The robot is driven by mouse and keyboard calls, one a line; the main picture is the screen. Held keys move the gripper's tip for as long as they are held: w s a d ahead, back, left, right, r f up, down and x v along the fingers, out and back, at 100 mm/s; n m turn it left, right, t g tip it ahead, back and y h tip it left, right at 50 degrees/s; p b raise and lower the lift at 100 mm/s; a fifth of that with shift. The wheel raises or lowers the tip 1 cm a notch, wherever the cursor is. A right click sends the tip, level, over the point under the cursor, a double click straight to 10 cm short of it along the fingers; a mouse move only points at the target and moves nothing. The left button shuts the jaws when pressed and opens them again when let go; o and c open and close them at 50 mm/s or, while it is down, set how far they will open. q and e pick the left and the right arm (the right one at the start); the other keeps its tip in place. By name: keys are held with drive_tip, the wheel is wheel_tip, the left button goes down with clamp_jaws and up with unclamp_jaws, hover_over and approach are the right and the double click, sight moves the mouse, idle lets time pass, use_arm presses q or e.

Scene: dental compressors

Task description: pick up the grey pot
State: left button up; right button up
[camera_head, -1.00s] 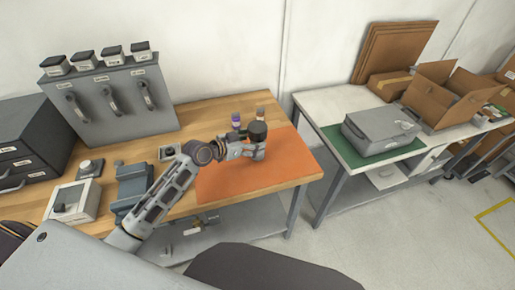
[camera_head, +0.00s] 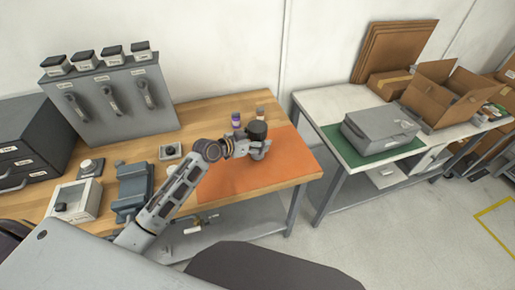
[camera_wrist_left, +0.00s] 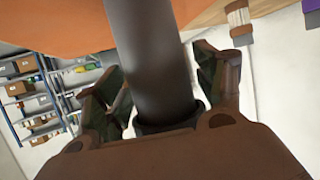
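The grey pot, a dark grey cylinder (camera_head: 257,130), stands at the back of the orange mat (camera_head: 290,160) on the wooden bench. My left gripper (camera_head: 260,148) is at the pot, with its lower part hidden behind the fingers. In the left wrist view the pot (camera_wrist_left: 148,55) runs between the two fingers (camera_wrist_left: 165,95), one on each side. The fingers look spread around it; whether either touches it is hard to tell. My right gripper is not in view.
A purple-labelled bottle (camera_head: 236,120) and a brown-capped bottle (camera_head: 260,113) stand close behind the pot. A blue-grey vice (camera_head: 134,185) and a white box (camera_head: 75,201) are to the left. The mat's right side is clear.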

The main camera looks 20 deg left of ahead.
sight(257, 126)
use_arm(q)
drive_tip(key=c, duration=0.8)
drive_tip(key=shift+r, duration=0.1)
drive_tip(key=shift+r, duration=5)
drive_tip(key=shift+f, duration=0.1)
